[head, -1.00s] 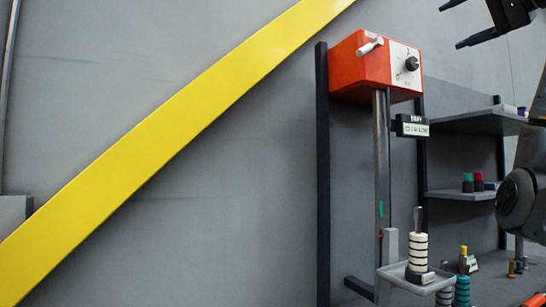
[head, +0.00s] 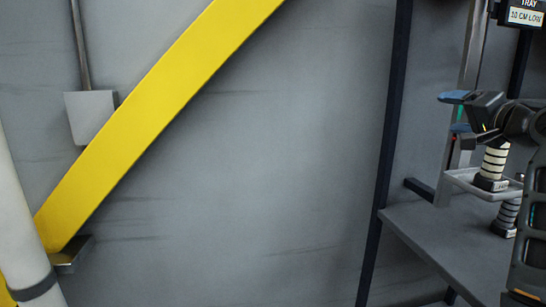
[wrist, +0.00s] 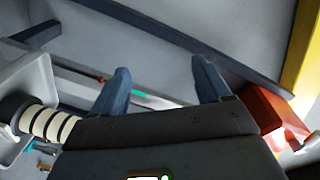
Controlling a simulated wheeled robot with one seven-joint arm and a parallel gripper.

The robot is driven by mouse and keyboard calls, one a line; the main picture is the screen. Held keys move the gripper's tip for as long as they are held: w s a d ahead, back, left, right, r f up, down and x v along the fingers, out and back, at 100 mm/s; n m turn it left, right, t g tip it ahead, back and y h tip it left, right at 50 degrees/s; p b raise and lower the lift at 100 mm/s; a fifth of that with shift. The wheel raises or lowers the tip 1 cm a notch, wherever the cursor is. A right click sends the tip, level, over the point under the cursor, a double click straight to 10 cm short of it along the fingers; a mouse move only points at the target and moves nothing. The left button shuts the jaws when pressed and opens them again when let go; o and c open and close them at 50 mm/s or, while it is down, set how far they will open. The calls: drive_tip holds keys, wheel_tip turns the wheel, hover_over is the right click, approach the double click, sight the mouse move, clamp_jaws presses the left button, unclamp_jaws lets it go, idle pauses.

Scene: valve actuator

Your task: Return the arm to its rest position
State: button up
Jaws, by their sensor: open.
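My gripper (head: 458,112) is at the right of the head view, with its fingers pointing left and blue tips showing. In the wrist view the two blue fingers of my gripper (wrist: 162,72) stand apart with nothing between them. A black-and-white striped handle (head: 494,164) stands upright on a small grey tray (head: 463,181) just below my gripper in the head view. The striped handle also shows at the left of the wrist view (wrist: 45,121). The red-orange actuator box (wrist: 263,112) is at the right of the wrist view, partly hidden by my gripper.
A dark upright post (head: 385,150) and a grey shelf (head: 450,245) are at the right. A yellow diagonal beam (head: 150,110) crosses the grey wall (head: 290,170). A pale pipe (head: 20,215) is at the left edge. The space before the wall is clear.

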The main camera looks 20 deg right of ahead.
drive_tip(key=s+a+f+n+g, duration=0.1)
drive_tip(key=a+f, duration=0.4)
drive_tip(key=f, duration=0.4)
drive_tip(key=a+f+n, duration=0.1)
drive_tip(key=a+f, duration=0.5)
drive_tip(key=f, duration=0.4)
drive_tip(key=s+a+f+n, duration=0.3)
drive_tip(key=s+a+f, duration=0.6)
drive_tip(key=a+f, duration=0.3)
drive_tip(key=s+a+n+y, duration=0.2)
drive_tip(key=s+a+n, duration=0.2)
drive_tip(key=s+a, duration=0.4)
drive_tip(key=s+a+n+y, duration=0.3)
drive_tip(key=s+a+n, duration=0.2)
drive_tip(key=s, duration=1.5)
drive_tip(key=a, duration=0.3)
drive_tip(key=shift+s+a+f+n+g, duration=0.15)
drive_tip(key=shift+s+a+n+g, duration=0.15)
drive_tip(key=shift+s+a+g, duration=0.1)
